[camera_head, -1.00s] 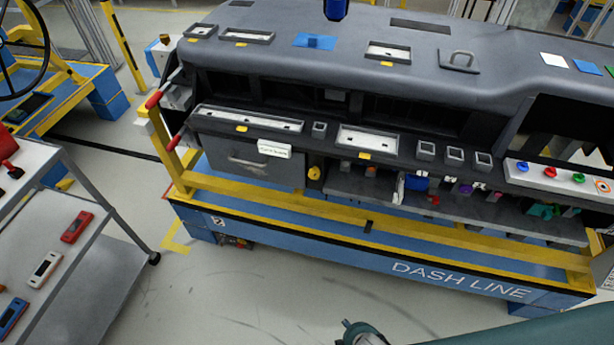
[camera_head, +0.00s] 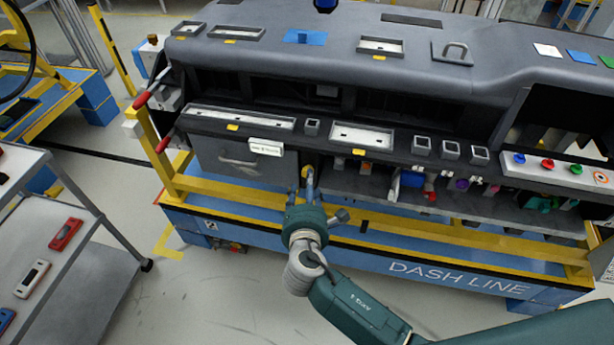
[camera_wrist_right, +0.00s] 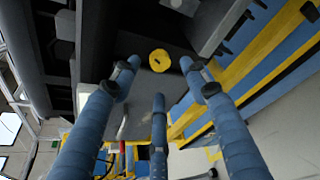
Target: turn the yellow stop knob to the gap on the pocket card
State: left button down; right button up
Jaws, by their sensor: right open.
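The yellow knob (camera_head: 305,172) sits on the grey front of the dashboard module, right of the drawer-like panel. My right gripper (camera_head: 313,192) is in front of it, partly covering it in the head view. In the right wrist view, the knob (camera_wrist_right: 159,61) is round with a small dark mark, between and beyond the fingertips. The blue fingers of my right gripper (camera_wrist_right: 164,85) are spread and empty, apparently not touching the knob. My left gripper is out of view.
A yellow rail (camera_head: 400,230) runs along the module's front, below my right gripper. Several coloured parts lie on the shelf (camera_head: 375,185) to the right. A grey cart (camera_head: 95,208) with handheld devices stands at the left. The floor between is clear.

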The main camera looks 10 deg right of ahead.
jog(key=x, duration=0.5)
jog(key=shift+f, duration=0.1)
jog(key=c, duration=1.1)
